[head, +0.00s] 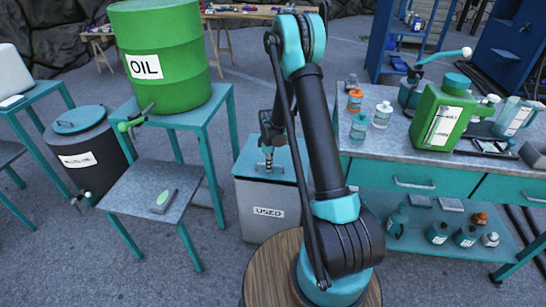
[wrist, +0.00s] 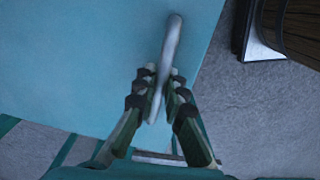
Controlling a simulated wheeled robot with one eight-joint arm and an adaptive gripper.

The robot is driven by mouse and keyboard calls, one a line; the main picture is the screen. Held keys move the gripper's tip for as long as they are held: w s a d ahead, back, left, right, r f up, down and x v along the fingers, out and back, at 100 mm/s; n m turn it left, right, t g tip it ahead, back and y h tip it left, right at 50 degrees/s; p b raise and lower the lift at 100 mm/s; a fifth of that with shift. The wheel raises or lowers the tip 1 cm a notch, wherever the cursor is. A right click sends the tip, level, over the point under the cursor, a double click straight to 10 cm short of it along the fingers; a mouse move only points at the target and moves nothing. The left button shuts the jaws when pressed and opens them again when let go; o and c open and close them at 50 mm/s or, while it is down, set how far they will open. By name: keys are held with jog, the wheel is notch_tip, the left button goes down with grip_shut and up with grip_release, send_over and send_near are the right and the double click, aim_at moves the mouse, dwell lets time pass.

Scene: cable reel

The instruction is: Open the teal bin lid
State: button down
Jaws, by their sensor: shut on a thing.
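A grey bin (head: 262,212) labelled "USED" stands on the floor behind my arm. Its teal lid (head: 248,165) appears to lie on the bin's top; my arm hides part of it. My gripper (head: 267,160) points down at the lid. In the wrist view the teal lid (wrist: 75,60) fills much of the picture. A grey bar handle (wrist: 173,40) stands out from it. The fingers of my gripper (wrist: 160,90) are shut on this handle, one on each side.
A round wooden top (head: 258,285) lies under my arm's base. A workbench (head: 385,160) with bottles and a green canister (head: 440,118) stands right. At left are a green oil drum (head: 165,60) on a stand and a dark bin (head: 90,150) with its own teal lid.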

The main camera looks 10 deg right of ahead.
jog(key=shift+w+d+r, duration=0.1)
jog(key=shift+w+r, duration=0.2)
jog(key=shift+r, duration=0.65)
jog(key=shift+w+d+r, duration=0.1)
jog(key=shift+w+r, duration=0.15)
jog(key=shift+r, duration=0.65)
jog(key=w+d+r, duration=0.1)
jog(key=w+r, duration=0.4)
jog(key=r, duration=0.2)
jog(key=w+d+r, duration=0.2)
jog(key=w+r, duration=0.3)
jog(key=r, duration=0.3)
jog(key=shift+d, duration=0.25)
jog(key=w+d+r, duration=0.2)
jog(key=w, duration=0.5)
jog(key=w+d+r, duration=0.2)
jog(key=w+d, duration=0.1)
jog(key=w, duration=0.5)
jog(key=w+d+r, duration=0.2)
jog(key=w, duration=0.5)
jog(key=shift+w+d+r, duration=0.15)
jog(key=shift+r, duration=0.15)
dwell(1.2)
